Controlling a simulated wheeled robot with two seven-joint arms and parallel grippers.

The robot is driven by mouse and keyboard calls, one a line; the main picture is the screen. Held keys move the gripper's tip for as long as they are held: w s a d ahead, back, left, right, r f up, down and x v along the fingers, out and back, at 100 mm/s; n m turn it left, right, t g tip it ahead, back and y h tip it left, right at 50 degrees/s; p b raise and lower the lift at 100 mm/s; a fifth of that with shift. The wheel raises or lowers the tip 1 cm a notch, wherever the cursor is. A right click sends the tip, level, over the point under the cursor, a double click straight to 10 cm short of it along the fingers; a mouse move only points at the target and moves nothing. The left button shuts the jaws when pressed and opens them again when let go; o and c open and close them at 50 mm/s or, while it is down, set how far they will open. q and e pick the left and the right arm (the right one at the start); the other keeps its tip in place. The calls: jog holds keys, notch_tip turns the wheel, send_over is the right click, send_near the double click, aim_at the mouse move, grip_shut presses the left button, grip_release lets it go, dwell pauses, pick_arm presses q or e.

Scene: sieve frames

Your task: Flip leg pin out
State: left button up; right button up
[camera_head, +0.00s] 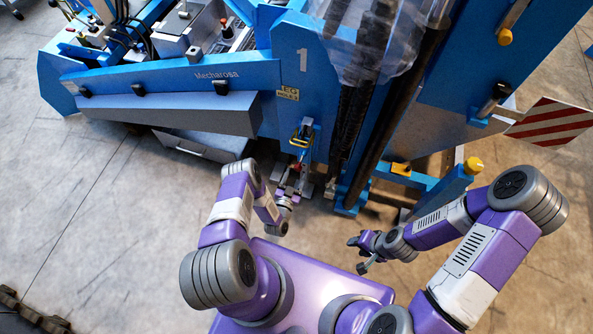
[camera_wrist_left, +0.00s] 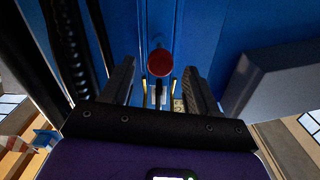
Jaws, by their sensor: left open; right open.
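The leg pin appears to be the red round-ended piece (camera_wrist_left: 160,62) on the blue machine in the left wrist view. A thin dark stem and yellow bars show just below it. In the head view a yellow handle (camera_head: 300,138) sits on the blue leg under the number 1. My left gripper (camera_head: 296,176) is just below this handle. In the left wrist view its fingers (camera_wrist_left: 159,82) are open on either side of the red end; I cannot tell whether they touch it. My right gripper (camera_head: 358,254) is open and empty, away from the machine.
The blue Mecharosa machine (camera_head: 180,82) fills the back, with a long grey box (camera_head: 165,111) along its side. A dark vertical column (camera_head: 390,115) and a yellow-capped blue post (camera_head: 450,185) stand to the right. Concrete floor (camera_head: 90,200) is clear at the left.

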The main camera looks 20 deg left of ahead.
pick_arm(q)
jog(key=s+p, duration=0.1)
jog(key=s, duration=0.4)
jog(key=shift+d, duration=0.1)
dwell(0.3)
jog(key=d+r+n+g+h+p, duration=0.2)
jog(key=d+r+g+h+p, duration=0.15)
jog(key=r+g, duration=0.5)
jog(key=s+d+r+n+g+h, duration=0.1)
jog(key=s+d+r+g, duration=0.2)
jog(key=s, duration=0.4)
jog(key=s+d+r+n+g+p, duration=0.1)
jog(key=s+d+r+g, duration=0.2)
jog(key=s+r+g, duration=0.3)
jog(key=shift+s+d+r+h, duration=0.15)
jog(key=shift+s+h, duration=0.2)
jog(key=shift+s, duration=0.7)
